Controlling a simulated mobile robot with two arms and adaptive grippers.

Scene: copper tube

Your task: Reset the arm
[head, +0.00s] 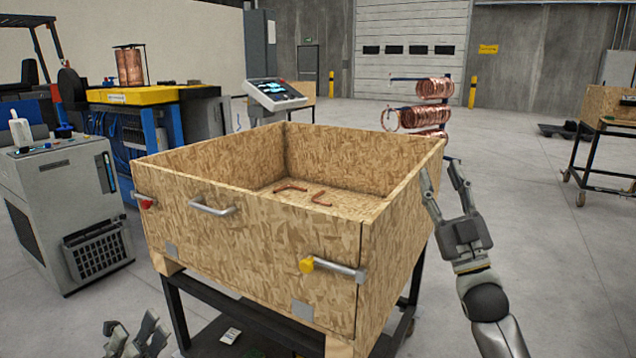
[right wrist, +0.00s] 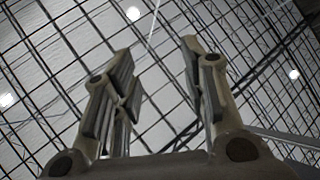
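My right gripper (head: 443,172) is raised beside the right wall of the wooden crate, fingers pointing up. Its fingers are spread with nothing between them; the right wrist view also shows the open right gripper (right wrist: 158,65) against the ceiling. My left gripper (head: 138,330) is at the bottom left edge of the head view, in front of the crate and partly cut off. Its fingers look apart and empty. Bent copper tubes (head: 322,197) lie on the floor of the crate, away from both grippers.
The large wooden crate (head: 245,240) stands on a dark wheeled cart. It has a handle and red and yellow knobs. A grey machine (head: 70,215) stands at left, a control screen (head: 274,93) behind, and copper coils (head: 425,118) behind right.

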